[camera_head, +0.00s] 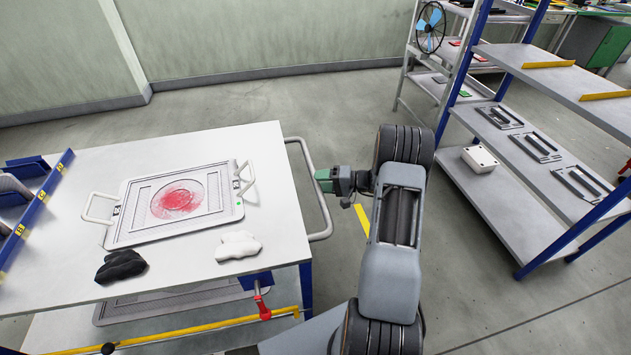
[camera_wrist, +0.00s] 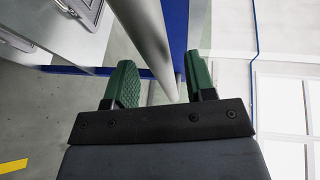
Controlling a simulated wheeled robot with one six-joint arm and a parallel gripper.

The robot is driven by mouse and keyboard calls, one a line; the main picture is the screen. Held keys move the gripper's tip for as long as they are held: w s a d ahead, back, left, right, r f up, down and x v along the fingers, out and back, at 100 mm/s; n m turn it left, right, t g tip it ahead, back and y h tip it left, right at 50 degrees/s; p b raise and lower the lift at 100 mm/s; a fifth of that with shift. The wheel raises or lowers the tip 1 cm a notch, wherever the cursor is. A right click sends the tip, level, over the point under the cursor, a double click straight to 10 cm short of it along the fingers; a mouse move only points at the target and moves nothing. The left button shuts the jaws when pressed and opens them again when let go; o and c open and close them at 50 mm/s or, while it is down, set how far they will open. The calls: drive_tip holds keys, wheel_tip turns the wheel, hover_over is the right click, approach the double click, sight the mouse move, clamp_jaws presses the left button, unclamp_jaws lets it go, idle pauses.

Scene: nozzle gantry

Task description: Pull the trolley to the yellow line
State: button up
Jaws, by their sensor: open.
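The trolley (camera_head: 268,165) has a white top and blue posts and stands at the left of the head view. Its grey tubular handle (camera_head: 320,205) loops out from the right end. My gripper (camera_head: 323,180) is at the handle's middle, with green fingers. In the wrist view my gripper (camera_wrist: 165,78) is open, and the handle bar (camera_wrist: 160,40) runs between the two fingers; a gap shows beside each finger. The yellow line (camera_head: 361,220) lies on the floor right of the trolley, partly hidden by my arm. A yellow floor strip (camera_wrist: 13,166) shows in the wrist view.
A framed tray (camera_head: 150,235) with a red-stained disc, a black glove (camera_head: 121,265) and a white glove (camera_head: 238,246) lie on the trolley top. A blue-posted shelf rack (camera_head: 510,205) stands at the right.

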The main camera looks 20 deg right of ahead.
drive_tip(key=shift+x, duration=1.15)
drive_tip(key=shift+c, duration=0.5)
clamp_jaws()
